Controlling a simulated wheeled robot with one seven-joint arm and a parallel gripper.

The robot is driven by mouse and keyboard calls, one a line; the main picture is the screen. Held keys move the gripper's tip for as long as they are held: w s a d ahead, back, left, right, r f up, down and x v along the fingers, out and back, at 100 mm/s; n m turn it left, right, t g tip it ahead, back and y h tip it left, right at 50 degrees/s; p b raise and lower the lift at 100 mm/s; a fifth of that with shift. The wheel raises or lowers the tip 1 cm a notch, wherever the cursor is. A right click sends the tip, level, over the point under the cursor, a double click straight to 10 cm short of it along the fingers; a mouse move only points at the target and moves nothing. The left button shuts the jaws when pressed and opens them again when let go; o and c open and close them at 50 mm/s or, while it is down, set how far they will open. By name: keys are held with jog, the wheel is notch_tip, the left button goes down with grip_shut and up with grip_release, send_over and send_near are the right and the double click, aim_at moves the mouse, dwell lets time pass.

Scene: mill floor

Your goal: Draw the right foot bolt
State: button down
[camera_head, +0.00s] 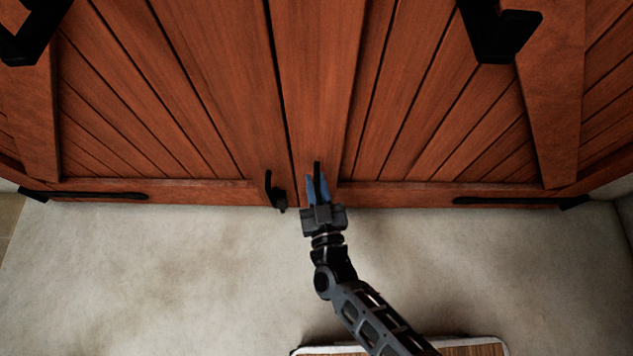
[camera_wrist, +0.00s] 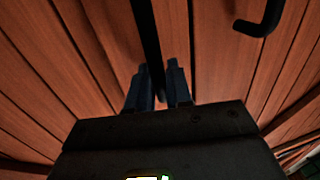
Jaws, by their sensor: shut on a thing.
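The right foot bolt (camera_head: 317,168) is a dark upright rod at the bottom of the right door leaf (camera_head: 318,90), close to the middle seam. My gripper (camera_head: 318,188), with blue fingers, is shut on it in the head view. In the wrist view the dark rod of the bolt (camera_wrist: 147,45) runs down between the two fingers of my gripper (camera_wrist: 160,82). The fingers and the gripper body hide its lower part, so I cannot tell whether its foot is in the floor.
The left foot bolt (camera_head: 270,188) stands just left of the seam; a hooked black handle also shows in the wrist view (camera_wrist: 265,20). Black strap hinges (camera_head: 85,195) (camera_head: 510,201) run along the bottom. Black brackets (camera_head: 497,35) sit higher up.

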jog(key=shift+w+r, duration=0.15)
jog(key=shift+r, duration=0.25)
jog(key=c, duration=1.4)
grip_release()
jog(key=shift+o, duration=0.8)
jog(key=shift+f, duration=0.1)
jog(key=s+d+p, duration=0.1)
jog(key=s, duration=0.6)
jog(key=shift+s+d+p, duration=0.15)
jog(key=shift+s+p, duration=0.25)
